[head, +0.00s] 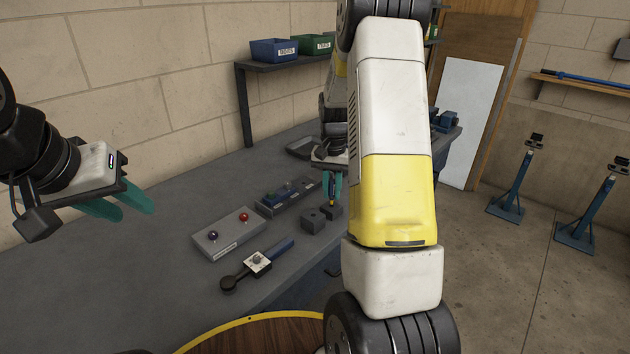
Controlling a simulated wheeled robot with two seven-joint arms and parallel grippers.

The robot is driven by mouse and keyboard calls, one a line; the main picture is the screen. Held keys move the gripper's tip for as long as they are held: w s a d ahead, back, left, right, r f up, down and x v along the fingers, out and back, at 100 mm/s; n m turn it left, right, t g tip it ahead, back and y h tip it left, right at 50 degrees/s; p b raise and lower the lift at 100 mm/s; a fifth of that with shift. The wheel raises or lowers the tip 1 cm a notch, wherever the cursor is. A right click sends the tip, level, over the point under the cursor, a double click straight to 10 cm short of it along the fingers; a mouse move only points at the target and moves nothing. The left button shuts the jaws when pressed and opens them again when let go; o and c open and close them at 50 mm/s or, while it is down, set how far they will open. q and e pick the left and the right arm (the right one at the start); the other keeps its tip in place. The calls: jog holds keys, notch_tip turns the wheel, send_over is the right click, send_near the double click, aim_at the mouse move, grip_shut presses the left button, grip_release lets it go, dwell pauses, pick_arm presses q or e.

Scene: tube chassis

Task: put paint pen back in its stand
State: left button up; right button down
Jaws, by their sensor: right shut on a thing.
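My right gripper (332,188) is beyond my white and yellow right arm, with its teal fingers pointing down and shut on a slim dark and yellow paint pen (332,186). The pen is roughly upright, with its lower end just above or at a small dark block (331,211). Whether it touches the block cannot be told. A second dark grey block (312,221) with a hole in its top stands beside it on the left. I cannot tell for sure which block is the stand. My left gripper (122,206) is open and empty above the left of the bench.
On the grey bench (150,262) are a box with a blue and a red button (228,234), a dark tray with small parts (288,196) and a blue-handled tool (258,264). Blue and green bins stand on a shelf (290,63). My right arm hides the bench's right part.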

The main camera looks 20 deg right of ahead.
jog(key=shift+f, duration=0.3)
jog(key=shift+f, duration=0.85)
jog(key=shift+r, duration=0.15)
jog(key=shift+r, duration=1)
jog(key=shift+f, duration=0.2)
jog(key=shift+f, duration=1)
jog(key=shift+r, duration=0.1)
jog(key=shift+r, duration=1.1)
